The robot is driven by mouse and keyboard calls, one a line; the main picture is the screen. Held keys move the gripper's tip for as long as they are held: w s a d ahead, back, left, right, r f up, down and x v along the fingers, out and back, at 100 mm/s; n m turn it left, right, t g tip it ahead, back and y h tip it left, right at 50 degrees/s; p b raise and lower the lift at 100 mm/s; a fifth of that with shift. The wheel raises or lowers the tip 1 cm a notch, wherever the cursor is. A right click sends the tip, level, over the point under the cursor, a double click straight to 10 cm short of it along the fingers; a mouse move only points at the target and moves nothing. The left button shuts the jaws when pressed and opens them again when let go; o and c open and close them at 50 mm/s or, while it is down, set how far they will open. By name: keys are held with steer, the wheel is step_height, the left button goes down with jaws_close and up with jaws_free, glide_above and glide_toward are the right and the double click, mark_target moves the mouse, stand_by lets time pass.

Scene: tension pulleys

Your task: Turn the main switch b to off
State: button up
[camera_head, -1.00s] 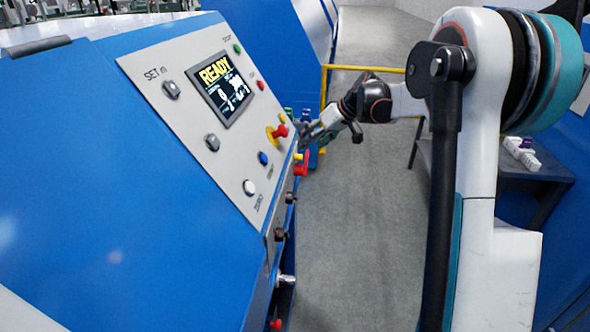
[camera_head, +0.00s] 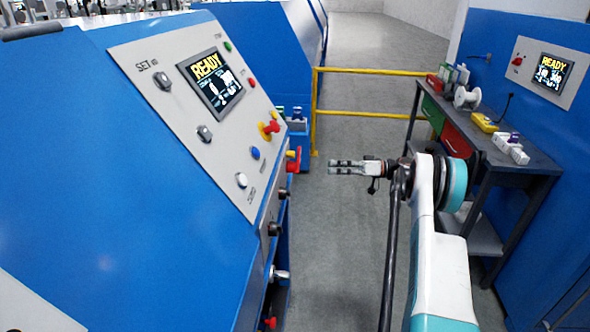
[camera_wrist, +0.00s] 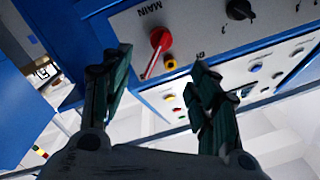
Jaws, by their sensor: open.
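A red rotary switch (camera_wrist: 158,42) beside the label MAIN is in the wrist view, on a light panel, with its handle slanting down-left. In the head view a red switch (camera_head: 293,166) with yellow beside it sticks out at the right edge of the left blue machine, below the sloping panel. No letter b is readable. My gripper (camera_head: 336,167) is to its right, apart from it, pointing left. In the wrist view my gripper (camera_wrist: 162,54) has its two fingers spread and empty, with the MAIN switch seen between the fingertips.
The sloping panel (camera_head: 183,110) carries a READY screen, buttons and a red-yellow knob (camera_head: 269,128). A yellow rail (camera_head: 370,71) crosses the aisle behind. A dark table (camera_head: 540,162) with boxes and a spool stands right, by another blue machine (camera_head: 535,28). The grey floor between is clear.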

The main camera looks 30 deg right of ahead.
mark_target(298, 164)
steer(key=shift+b+x, duration=1.95)
steer(key=shift+x, duration=4.95)
jaws_close()
